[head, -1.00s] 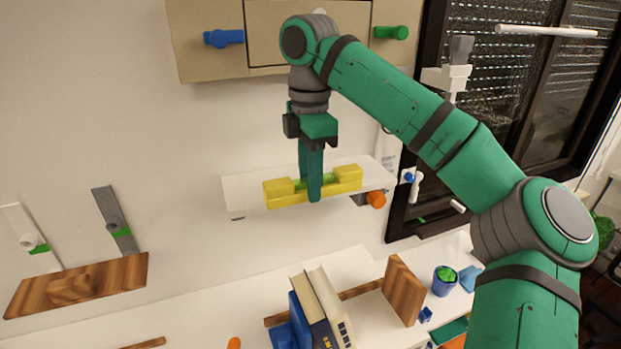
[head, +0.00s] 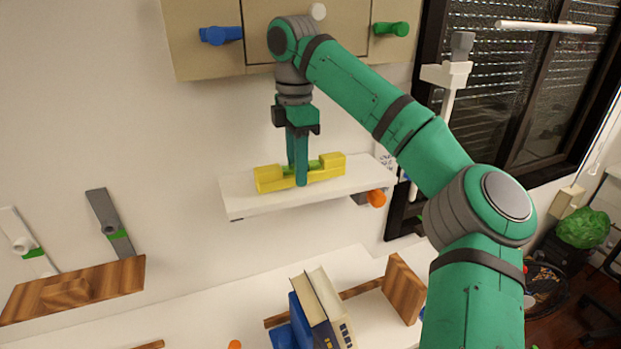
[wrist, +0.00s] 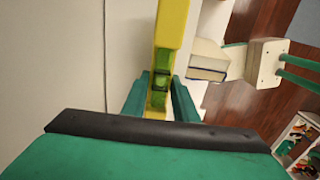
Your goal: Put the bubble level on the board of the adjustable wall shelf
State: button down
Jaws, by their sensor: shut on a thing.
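The yellow bubble level (head: 331,167) has a green middle part and lies lengthwise along the white board (head: 250,205) of the wall shelf in the head view. My gripper (head: 300,178) points down and is shut on the level's middle. The level appears over the board, within its left and right ends; whether it touches the board I cannot tell. In the wrist view the level (wrist: 171,30) runs up between the two green fingers (wrist: 160,100), close to the wall. An orange knob (head: 376,198) sits under the board's right end.
A cabinet (head: 205,55) with blue and green knobs hangs above the shelf. A wooden shelf (head: 110,285) with brackets is at the left. Below, books (head: 325,310) and a wooden bookend (head: 400,290) stand on the desk. A window is at the right.

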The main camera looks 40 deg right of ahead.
jog(key=shift+f, duration=0.4)
dwell(0.4)
jog(key=c, duration=1.3)
grip_release()
jog(key=shift+c, duration=0.2)
jog(key=shift+o, duration=0.7)
jog(key=o, duration=0.4)
jog(key=shift+o, duration=0.2)
jog(key=shift+r, duration=0.6)
jog(key=s+a+r, duration=0.7)
jog(key=s+r, duration=0.4)
jog(key=shift+s+a+r, duration=0.3)
jog(key=shift+s+r, duration=0.1)
